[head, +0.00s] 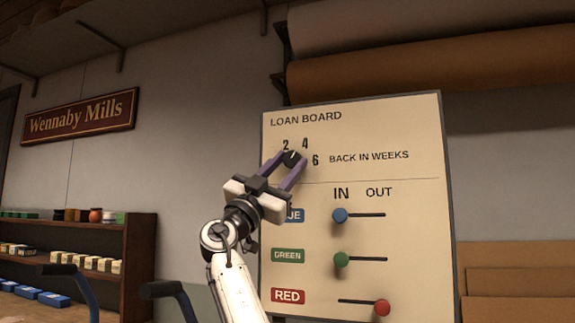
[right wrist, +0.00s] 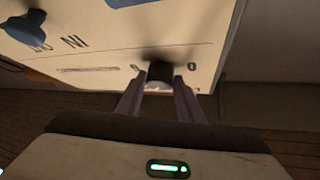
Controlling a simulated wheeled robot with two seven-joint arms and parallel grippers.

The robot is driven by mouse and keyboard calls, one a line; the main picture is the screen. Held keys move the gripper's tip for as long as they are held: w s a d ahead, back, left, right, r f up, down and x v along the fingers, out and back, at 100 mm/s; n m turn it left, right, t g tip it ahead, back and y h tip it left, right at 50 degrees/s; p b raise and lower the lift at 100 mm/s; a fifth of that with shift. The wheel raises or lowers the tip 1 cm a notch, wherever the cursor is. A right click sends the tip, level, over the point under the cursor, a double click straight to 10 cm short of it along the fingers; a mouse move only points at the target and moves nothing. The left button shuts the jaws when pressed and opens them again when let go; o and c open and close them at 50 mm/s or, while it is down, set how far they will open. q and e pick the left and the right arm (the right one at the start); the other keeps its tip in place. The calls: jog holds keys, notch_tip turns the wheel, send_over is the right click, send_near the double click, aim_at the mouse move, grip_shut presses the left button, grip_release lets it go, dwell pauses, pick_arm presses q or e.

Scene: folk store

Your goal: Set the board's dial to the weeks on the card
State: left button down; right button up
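The loan board (head: 400,120) faces me, with the numbers 2, 4 and 6 and "BACK IN WEEKS" near its top. The small black dial (head: 291,157) sits below the 2 and 4, and its pointer is too small to read surely. My right gripper (head: 292,160) has one finger on each side of the dial. In the right wrist view the dial (right wrist: 160,75) fills the gap between the fingertips, which look to touch it. My left gripper is out of view. I see no card with weeks on it.
Below the dial, the blue knob (head: 340,215) and green knob (head: 341,259) are under IN; the red knob (head: 382,307) is under OUT. A dark shelf (head: 140,255) with small goods is at left. Fabric rolls (head: 420,72) hang above the board.

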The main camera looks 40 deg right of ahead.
jog(key=o, duration=0.3)
jog(key=shift+w, duration=0.1)
jog(key=b+v, duration=0.1)
jog(key=v, duration=0.9)
jog(key=shift+b, duration=0.3)
jog(key=shift+a+f, duration=0.1)
